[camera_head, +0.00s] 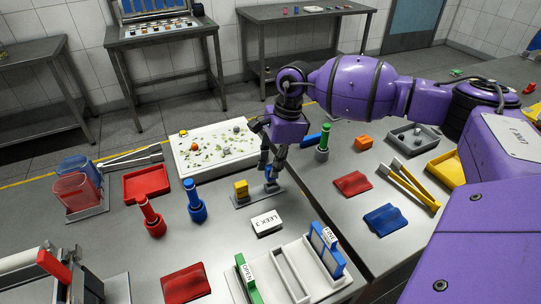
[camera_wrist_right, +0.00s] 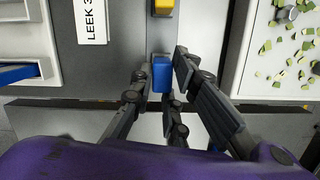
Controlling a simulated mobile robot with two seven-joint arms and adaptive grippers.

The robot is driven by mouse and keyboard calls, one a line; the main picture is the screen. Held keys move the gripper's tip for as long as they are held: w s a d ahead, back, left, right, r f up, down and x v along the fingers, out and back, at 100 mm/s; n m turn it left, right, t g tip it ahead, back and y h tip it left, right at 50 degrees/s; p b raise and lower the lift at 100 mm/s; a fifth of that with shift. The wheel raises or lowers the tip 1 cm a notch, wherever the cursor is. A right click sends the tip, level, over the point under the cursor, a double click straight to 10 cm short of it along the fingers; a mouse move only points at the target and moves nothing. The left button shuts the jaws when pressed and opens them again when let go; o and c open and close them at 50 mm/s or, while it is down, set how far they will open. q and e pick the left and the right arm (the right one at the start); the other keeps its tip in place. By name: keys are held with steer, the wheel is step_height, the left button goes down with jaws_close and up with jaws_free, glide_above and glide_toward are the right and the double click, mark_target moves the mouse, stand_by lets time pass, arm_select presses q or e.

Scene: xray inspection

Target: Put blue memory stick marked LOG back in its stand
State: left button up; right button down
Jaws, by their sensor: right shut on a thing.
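The blue memory stick (camera_wrist_right: 161,74) is between the fingers of my right gripper (camera_head: 271,180), which is shut on it. In the head view the blue stick (camera_head: 270,173) is partly hidden by the fingers. The grey stand (camera_head: 255,196) is a low strip with a yellow stick (camera_head: 240,189) upright at its left end. My right gripper points down at the stand's right end. I cannot tell whether the blue stick is seated or just above it. No LOG lettering is readable. My left gripper is not in view.
A white tray with green bits (camera_head: 228,163) lies just behind the stand. A white LEEK 3 box (camera_head: 265,223) lies in front. A blue canister (camera_head: 195,203) and a red one (camera_head: 152,218) stand left. A white divided rack (camera_head: 293,268) is at the front.

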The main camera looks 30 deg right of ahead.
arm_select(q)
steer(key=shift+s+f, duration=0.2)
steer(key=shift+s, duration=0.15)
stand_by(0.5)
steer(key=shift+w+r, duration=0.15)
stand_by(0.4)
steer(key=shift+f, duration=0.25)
arm_select(e)
steer(key=shift+f, duration=0.3)
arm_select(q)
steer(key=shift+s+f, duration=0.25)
arm_select(e)
steer(key=shift+f, duration=0.35)
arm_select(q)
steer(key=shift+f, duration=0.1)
arm_select(e)
steer(key=shift+f, duration=0.1)
arm_select(q)
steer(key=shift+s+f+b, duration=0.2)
steer(key=shift+b, duration=0.25)
arm_select(e)
steer(key=shift+f, duration=0.6)
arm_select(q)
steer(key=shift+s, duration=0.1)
arm_select(e)
steer(key=c, duration=1.6)
jaws_free()
steer(key=shift+r, duration=0.15)
